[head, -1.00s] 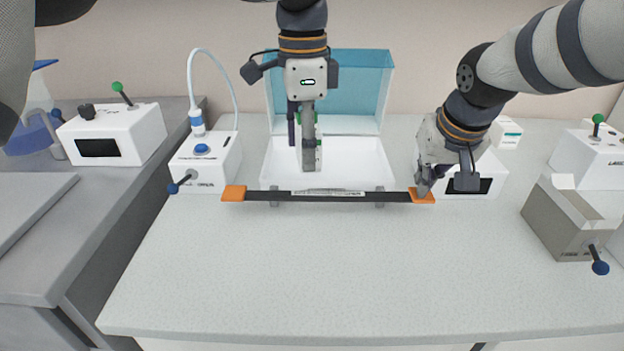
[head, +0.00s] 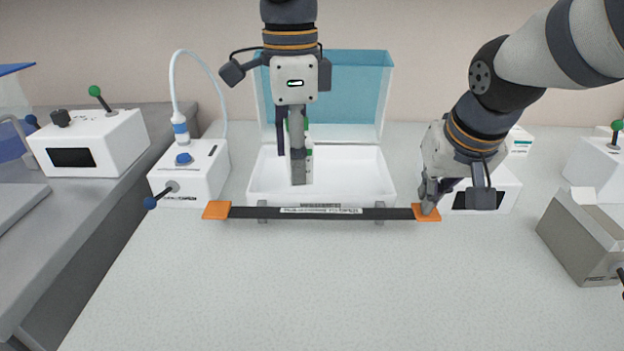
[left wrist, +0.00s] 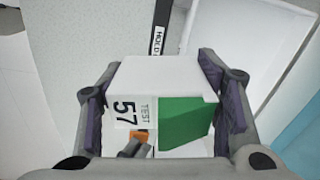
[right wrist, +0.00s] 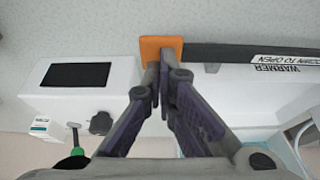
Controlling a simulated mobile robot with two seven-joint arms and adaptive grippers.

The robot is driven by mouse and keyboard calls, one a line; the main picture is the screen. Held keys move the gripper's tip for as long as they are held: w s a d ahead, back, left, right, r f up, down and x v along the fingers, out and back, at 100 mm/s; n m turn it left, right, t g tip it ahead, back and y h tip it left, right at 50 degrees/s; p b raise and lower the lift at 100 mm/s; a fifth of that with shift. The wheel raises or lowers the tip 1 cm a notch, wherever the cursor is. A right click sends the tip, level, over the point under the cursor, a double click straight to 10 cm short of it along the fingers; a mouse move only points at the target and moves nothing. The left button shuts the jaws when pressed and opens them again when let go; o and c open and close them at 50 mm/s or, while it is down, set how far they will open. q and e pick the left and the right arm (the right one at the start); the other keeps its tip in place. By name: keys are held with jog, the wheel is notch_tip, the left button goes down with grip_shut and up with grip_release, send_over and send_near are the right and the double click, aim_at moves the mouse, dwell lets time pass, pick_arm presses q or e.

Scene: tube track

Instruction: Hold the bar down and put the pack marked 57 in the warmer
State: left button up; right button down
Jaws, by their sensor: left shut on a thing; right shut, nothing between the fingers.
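The pack marked 57 (left wrist: 160,85), white with a green patch, is held in my left gripper (head: 298,180). In the head view, the gripper mostly hides it, over the warmer (head: 365,180). The warmer is an open white box with its clear teal lid (head: 350,95) raised. The black bar (head: 255,213) with orange ends runs along the warmer's front; its label also shows in the right wrist view. My right gripper (head: 428,207) is shut and empty, its fingertips at the bar's right orange end (right wrist: 158,47).
A white device with a blue button and a hose (head: 190,172) stands left of the warmer. A white box with a dark window (head: 500,188) stands right, behind my right gripper. The front of the table is clear.

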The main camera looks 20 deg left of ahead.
jog(key=shift+s, duration=0.2)
pick_arm(q)
send_over(300, 188)
jog(key=shift+s+f, duration=0.2)
jog(key=shift+f, duration=1)
jog(key=shift+w+f, duration=0.2)
jog(key=shift+f, duration=1)
jog(key=shift+f, duration=0.1)
jog(key=shift+f, duration=1.8)
jog(key=shift+f, duration=0.1)
jog(key=shift+f, duration=0.35)
